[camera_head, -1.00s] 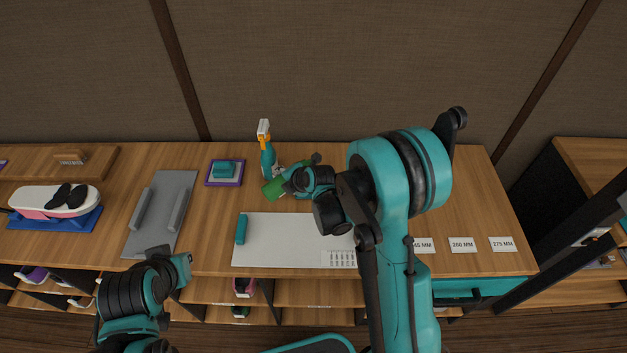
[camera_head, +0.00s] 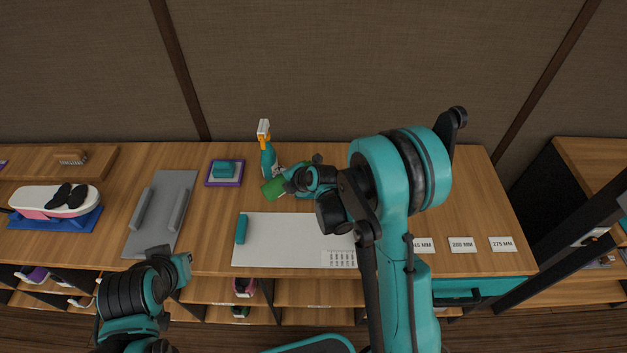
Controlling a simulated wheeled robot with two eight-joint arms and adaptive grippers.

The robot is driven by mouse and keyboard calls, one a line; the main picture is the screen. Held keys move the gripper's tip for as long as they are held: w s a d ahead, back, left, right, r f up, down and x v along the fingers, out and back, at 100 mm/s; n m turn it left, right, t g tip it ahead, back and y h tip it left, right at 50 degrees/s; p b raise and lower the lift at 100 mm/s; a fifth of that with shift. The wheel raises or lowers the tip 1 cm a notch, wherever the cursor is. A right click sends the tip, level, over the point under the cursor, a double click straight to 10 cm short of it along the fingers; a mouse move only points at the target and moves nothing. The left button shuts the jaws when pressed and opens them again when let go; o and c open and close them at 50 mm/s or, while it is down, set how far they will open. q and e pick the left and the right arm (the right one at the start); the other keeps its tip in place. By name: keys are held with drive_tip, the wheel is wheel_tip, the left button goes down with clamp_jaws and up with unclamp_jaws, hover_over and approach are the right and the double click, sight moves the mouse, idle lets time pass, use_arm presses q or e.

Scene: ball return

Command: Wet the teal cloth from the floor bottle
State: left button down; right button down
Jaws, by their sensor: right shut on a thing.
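The teal spray bottle (camera_head: 268,162), with its white and orange head, is near the back of the bench. My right gripper (camera_head: 281,171) is shut on it from the right; its fingertips are small and partly hidden by my wrist. A folded teal cloth (camera_head: 224,169) lies on a small purple-edged tray (camera_head: 239,181) to the left of the bottle. My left gripper (camera_head: 180,268) is low at the left, by the bench's front edge, and its fingers cannot be made out.
A green mat (camera_head: 273,189) lies under my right wrist. A white sheet (camera_head: 285,245) bears a teal block (camera_head: 241,229). A grey board (camera_head: 147,236) with two bars and a blue stand (camera_head: 57,222) with a shoe are left. Size cards (camera_head: 462,244) lie right.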

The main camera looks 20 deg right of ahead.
drive_tip(key=shift+a+m+y+b, duration=0.15)
drive_tip(key=shift+m+y+b, duration=0.15)
drive_tip(key=shift+y+b, duration=0.2)
idle(1.7)
